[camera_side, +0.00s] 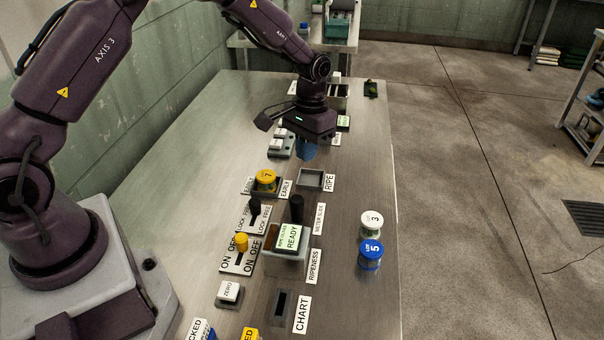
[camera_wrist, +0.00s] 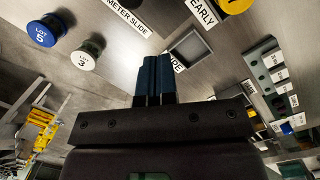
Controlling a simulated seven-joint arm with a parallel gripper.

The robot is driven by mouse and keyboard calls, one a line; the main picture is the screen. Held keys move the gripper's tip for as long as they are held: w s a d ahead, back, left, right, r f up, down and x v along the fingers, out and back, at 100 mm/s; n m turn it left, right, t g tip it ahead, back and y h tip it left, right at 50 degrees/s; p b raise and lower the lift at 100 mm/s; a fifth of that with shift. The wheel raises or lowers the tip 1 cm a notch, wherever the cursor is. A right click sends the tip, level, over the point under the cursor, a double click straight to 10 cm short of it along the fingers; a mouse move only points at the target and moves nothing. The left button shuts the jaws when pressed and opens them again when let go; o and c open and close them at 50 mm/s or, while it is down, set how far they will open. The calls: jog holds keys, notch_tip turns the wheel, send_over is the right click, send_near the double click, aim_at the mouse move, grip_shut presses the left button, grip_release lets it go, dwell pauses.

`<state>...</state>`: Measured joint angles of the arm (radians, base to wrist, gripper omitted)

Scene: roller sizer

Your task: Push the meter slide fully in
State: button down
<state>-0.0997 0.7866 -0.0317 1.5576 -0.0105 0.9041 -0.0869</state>
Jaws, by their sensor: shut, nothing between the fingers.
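The meter slide appears as a black upright handle (camera_side: 297,208) beside the "METER SLIDE" label (camera_side: 319,218), just behind the ripeness meter (camera_side: 285,263) with its lit "READY" screen (camera_side: 288,238). How far in it sits I cannot tell.
An empty "RIPE" tray (camera_side: 311,180) lies between my gripper and the slide. A yellow-lidded jar (camera_side: 265,180) stands at "EARLY". A white-lidded jar (camera_side: 371,222) and blue-lidded jar (camera_side: 370,255) stand right. Lock (camera_side: 254,211) and on/off (camera_side: 241,243) levers stand left.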

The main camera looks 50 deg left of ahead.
aim_at(298, 202)
jog(key=shift+w+a+r+n+g+h, duration=0.9)
jog(key=shift+w+a+r+n+g, duration=0.4)
jog(key=shift+w+n, duration=0.9)
jog(key=x, duration=0.9)
jog(key=shift+d+f, duration=0.25)
jog(key=shift+f, duration=0.1)
jog(key=shift+s+d+r, duration=0.1)
jog(key=shift+s+d, duration=0.4)
jog(key=shift+s, duration=0.35)
jog(key=shift+s+d, duration=0.5)
jog(key=shift+s, duration=0.35)
jog(key=shift+s+d, duration=1.35)
jog(key=shift+s, duration=0.05)
